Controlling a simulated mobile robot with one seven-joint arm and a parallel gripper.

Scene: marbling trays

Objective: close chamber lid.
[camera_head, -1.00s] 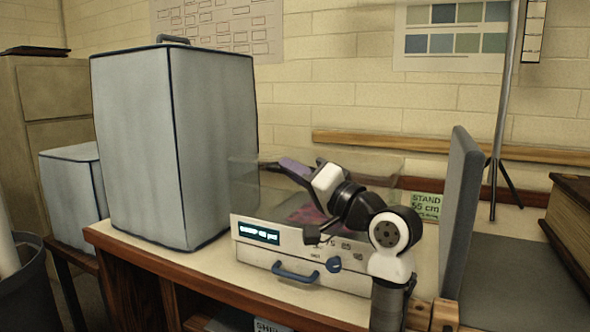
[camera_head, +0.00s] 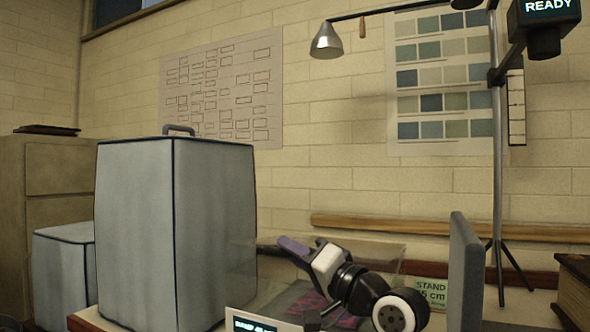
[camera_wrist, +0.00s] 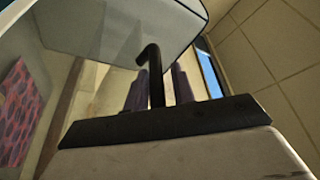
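The chamber (camera_head: 262,321) is a pale box with a lit display at its front left. Its see-through lid (camera_head: 385,252) shows faintly behind my wrist, and the lid angle is hard to read. In the wrist view a clear panel with a rounded corner, apparently the lid (camera_wrist: 110,25), is close above my fingers. My gripper (camera_head: 285,243) is at the lid's left part; its purple fingers point up and left. In the wrist view my gripper (camera_wrist: 159,90) has its fingers apart, with a dark bent bar (camera_wrist: 156,80) seen between them. Whether they clamp it is unclear.
A tall grey covered box (camera_head: 175,235) stands close left of the chamber. A grey upright panel (camera_head: 464,270) and a green stand sign (camera_head: 431,291) are to the right. A lamp (camera_head: 326,42) hangs above. A patterned pink sheet (camera_wrist: 20,110) shows at left in the wrist view.

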